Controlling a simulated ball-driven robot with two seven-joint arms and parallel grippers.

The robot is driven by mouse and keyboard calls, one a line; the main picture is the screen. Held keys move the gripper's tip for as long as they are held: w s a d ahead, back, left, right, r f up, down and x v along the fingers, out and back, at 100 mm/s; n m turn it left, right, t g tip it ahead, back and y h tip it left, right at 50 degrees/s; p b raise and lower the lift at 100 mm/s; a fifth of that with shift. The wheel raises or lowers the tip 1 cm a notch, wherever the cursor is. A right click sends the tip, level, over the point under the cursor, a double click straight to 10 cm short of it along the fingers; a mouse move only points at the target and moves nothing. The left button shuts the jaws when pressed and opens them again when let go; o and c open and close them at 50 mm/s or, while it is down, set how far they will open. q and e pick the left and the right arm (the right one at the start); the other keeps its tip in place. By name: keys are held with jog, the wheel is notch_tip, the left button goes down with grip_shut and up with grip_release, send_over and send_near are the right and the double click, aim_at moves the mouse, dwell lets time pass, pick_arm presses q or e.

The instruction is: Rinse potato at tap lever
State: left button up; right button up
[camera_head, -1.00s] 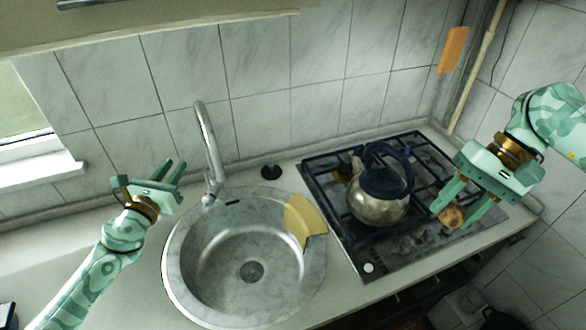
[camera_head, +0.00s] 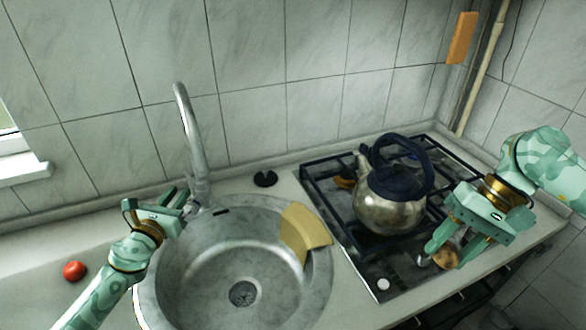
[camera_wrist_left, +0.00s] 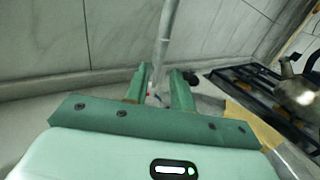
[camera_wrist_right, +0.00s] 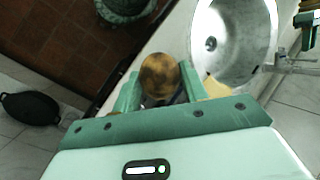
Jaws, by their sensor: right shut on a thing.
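The metal tap (camera_head: 190,130) stands at the back edge of the round sink (camera_head: 200,270). My left gripper (camera_head: 180,197) is beside the tap's base, with its fingers apart and empty. In the left wrist view the tap (camera_wrist_left: 166,35) shows beyond and between the fingers (camera_wrist_left: 161,80). The tap lever is too small and partly hidden to make out clearly. The brown potato (camera_head: 447,255) is held between the fingers of my right gripper (camera_head: 440,247), over the front right of the stove. It also shows in the right wrist view (camera_wrist_right: 160,78), clamped between the fingertips.
A yellow cloth (camera_head: 303,232) hangs over the sink's right rim. A black plug (camera_head: 265,179) lies behind the sink. A red tomato (camera_head: 74,271) is on the left counter.

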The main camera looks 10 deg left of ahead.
aim_at(189, 182)
pick_arm(q)
jog(key=w, duration=0.2)
jog(key=w+b, duration=0.1)
jog(key=w, duration=0.2)
jog(key=shift+w+d+f, duration=0.1)
jog(key=shift+w+f, duration=0.1)
pick_arm(e)
jog(key=shift+w+f, duration=0.15)
jog(key=shift+f, duration=0.5)
pick_arm(q)
jog(key=shift+w+r, duration=0.1)
jog(key=shift+w, duration=0.6)
pick_arm(e)
jog(key=shift+f, duration=0.1)
pick_arm(q)
grip_shut()
jog(key=t+b, duration=0.1)
jog(key=b, duration=0.4)
jog(key=shift+s+f, duration=0.3)
jog(key=shift+s, duration=0.1)
jog(key=shift+s+r, duration=0.1)
jog(key=shift+r, duration=0.25)
pick_arm(e)
notch_tip(189, 182, down, 6)
jog(key=shift+w+f+g, duration=0.2)
jog(key=shift+g, duration=0.1)
